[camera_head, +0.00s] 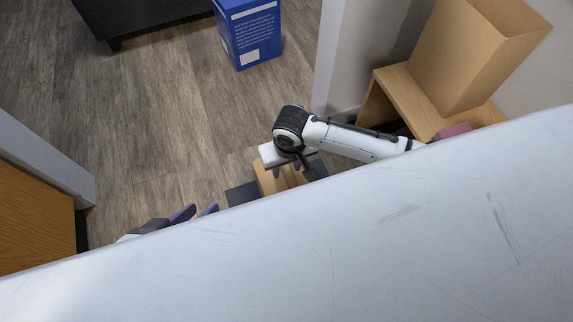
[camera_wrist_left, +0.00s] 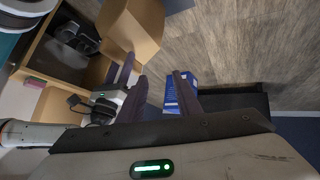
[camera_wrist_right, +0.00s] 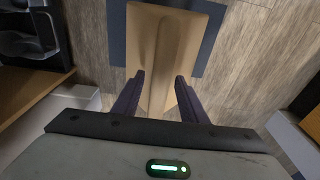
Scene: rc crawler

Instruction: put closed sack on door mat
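The closed sack (camera_head: 268,182) is tan paper and stands on the dark door mat (camera_head: 240,194), which shows on both sides of it. In the right wrist view the sack (camera_wrist_right: 190,45) has a central ridge, with the blue-grey mat (camera_wrist_right: 117,35) around it. My right gripper (camera_head: 284,168) is over the sack; its fingers (camera_wrist_right: 160,78) are apart on either side of the ridge, with no clear grip. The sack (camera_wrist_left: 140,22) also shows in the left wrist view. My left gripper (camera_head: 195,212) is open and empty, left of the mat. A pale surface hides the lower head view.
A larger tan paper sack (camera_head: 465,55) stands on a wooden bench (camera_head: 400,92) at the right, by a pink item (camera_head: 453,131). A blue box (camera_head: 250,33) stands on the floor near dark furniture (camera_head: 140,15). The wooden floor (camera_head: 160,110) between is clear.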

